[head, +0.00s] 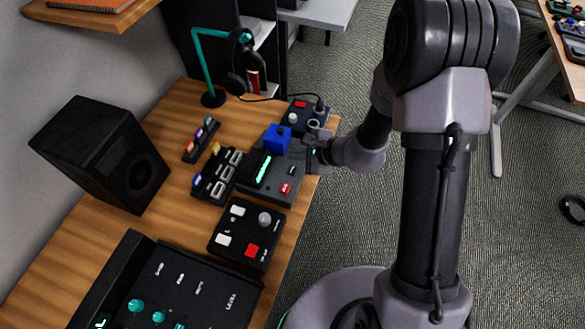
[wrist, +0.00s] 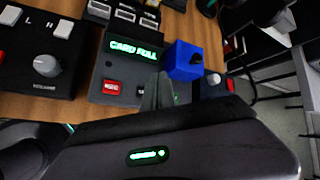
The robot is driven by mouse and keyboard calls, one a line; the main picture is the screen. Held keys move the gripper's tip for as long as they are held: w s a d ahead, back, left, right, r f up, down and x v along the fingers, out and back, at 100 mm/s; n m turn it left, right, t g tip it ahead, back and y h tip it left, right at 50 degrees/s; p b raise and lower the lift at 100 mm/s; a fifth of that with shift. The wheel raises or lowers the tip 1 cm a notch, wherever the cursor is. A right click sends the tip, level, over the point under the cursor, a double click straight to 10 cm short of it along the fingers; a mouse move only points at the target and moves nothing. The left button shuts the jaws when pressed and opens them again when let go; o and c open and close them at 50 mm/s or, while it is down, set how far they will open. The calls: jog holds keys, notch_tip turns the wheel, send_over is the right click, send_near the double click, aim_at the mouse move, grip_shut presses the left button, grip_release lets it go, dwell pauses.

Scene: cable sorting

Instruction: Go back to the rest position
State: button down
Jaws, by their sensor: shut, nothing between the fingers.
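My gripper (head: 310,142) is at the right edge of the wooden desk in the head view, above the right side of a black device with a lit green screen (head: 263,169). In the wrist view my gripper (wrist: 158,92) has its fingers together with nothing between them. The device's screen reads "CARD FULL" (wrist: 134,48), and a red button (wrist: 112,86) sits below it. A blue block (head: 277,138) is at the device's back corner; in the wrist view the blue block (wrist: 182,62) is just beyond and right of the fingers, apart from them.
A control box with a grey knob (head: 265,218) and a larger panel with teal knobs (head: 158,316) are nearer. A small box with a red button (head: 300,104) and a headphone stand (head: 210,98) are behind. A speaker (head: 98,154) stands left. Open floor (head: 350,235) lies right of the desk.

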dwell(0.3)
jog(key=s+a+r+n+g, duration=0.1)
jog(key=s+r+n, duration=0.35)
jog(key=r, duration=0.55)
jog(key=s+a+r+n+g, duration=0.1)
jog(key=s+r+n, duration=0.4)
jog(key=r, duration=0.6)
jog(key=s+d+r+n+t+h, duration=0.1)
jog(key=s+d+r+h, duration=0.1)
jog(key=s+d, duration=0.3)
jog(key=s+d+r+n+t+h, duration=0.1)
jog(key=s+d+r+h, duration=0.2)
jog(key=s+d, duration=0.3)
jog(key=shift+s+d+r+n, duration=0.2)
jog(key=shift+s+r+n, duration=0.15)
jog(key=shift+s, duration=0.7)
jog(key=c, duration=2.1)
grip_release()
